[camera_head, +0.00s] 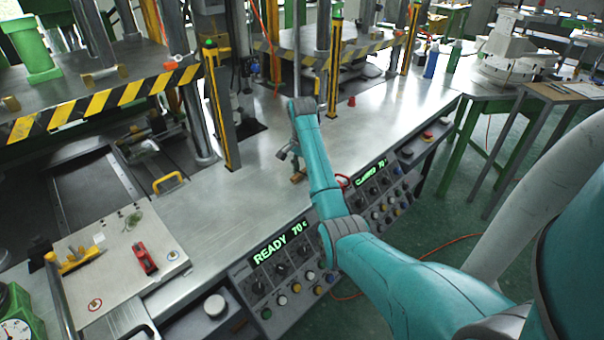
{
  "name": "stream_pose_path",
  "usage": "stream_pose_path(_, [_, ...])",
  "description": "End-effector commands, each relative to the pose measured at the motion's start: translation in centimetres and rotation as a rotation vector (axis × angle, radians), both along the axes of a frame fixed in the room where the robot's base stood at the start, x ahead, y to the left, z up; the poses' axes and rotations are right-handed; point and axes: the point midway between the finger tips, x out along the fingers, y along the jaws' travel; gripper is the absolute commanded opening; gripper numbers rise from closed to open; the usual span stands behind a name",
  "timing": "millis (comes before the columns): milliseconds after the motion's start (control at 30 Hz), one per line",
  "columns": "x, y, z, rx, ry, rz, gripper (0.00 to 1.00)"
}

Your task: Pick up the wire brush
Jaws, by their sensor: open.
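My teal arm reaches across the metal bench, and my gripper (292,160) points down near the bench's front edge, partly behind the arm. It is open. A small brown object (298,177) lies on the bench just below the fingers; it may be the wire brush, but it is too small and too covered by the arm to be sure. I cannot tell whether the fingers touch it.
Control panels with displays (280,245) line the bench front. A red tool (145,258) and a yellow item (80,258) lie on a board at left. Striped press guards (105,102) and posts (220,110) stand behind. Bottles (431,62) stand at far right. The bench's middle is clear.

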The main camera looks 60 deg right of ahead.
Motion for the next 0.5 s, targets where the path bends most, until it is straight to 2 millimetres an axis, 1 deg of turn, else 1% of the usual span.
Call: stream_pose_path(500, [0.00,0.00,-0.44,0.000,0.000,0.000,0.48])
